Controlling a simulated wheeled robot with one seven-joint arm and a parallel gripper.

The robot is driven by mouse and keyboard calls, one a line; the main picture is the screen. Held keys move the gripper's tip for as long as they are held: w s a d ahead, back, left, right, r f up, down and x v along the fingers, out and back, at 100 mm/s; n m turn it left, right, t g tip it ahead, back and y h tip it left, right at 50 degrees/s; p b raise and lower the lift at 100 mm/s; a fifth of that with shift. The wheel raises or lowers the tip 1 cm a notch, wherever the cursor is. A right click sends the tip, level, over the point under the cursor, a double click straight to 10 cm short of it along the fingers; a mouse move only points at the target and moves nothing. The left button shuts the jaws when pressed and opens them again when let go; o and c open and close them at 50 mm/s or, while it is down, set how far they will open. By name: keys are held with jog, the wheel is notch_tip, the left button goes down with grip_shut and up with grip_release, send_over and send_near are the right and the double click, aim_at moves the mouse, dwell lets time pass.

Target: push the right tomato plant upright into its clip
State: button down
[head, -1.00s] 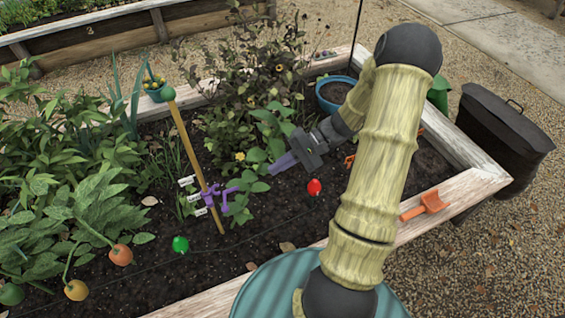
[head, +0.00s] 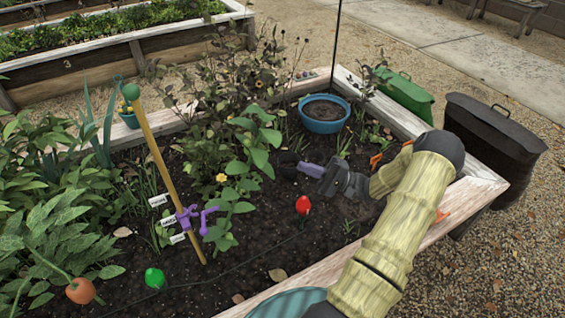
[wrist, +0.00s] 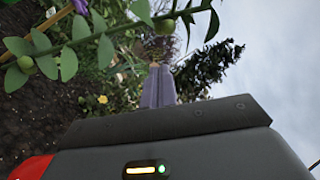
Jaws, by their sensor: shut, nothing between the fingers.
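A wooden stake (head: 153,160) with a green ball top stands in the soil and carries a purple clip (head: 187,217). The stake and clip show at the upper left of the wrist view. The leafy tomato plant (head: 236,192) rises right of the stake and leans right, its upper leaves apart from the clip. In the wrist view, its stem with green fruit (wrist: 112,33) crosses the top. My gripper (head: 301,167) is shut and empty, right of the plant; its purple fingers (wrist: 157,70) point past the stem. I cannot tell the exact gap between them.
A red ball (head: 303,204) and a green ball (head: 155,278) lie on the soil. White labels (head: 168,220) stand by the stake. A blue bowl (head: 325,115) sits at the back near the wooden bed rim (head: 400,120). Dark bushes grow behind the plant.

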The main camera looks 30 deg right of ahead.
jog(key=s+a+b+x, duration=0.1)
jog(key=s+b+x, duration=0.1)
jog(key=x, duration=1)
jog(key=shift+a+r+b, duration=0.3)
jog(key=shift+a+r, duration=0.1)
jog(key=shift+a, duration=0.05)
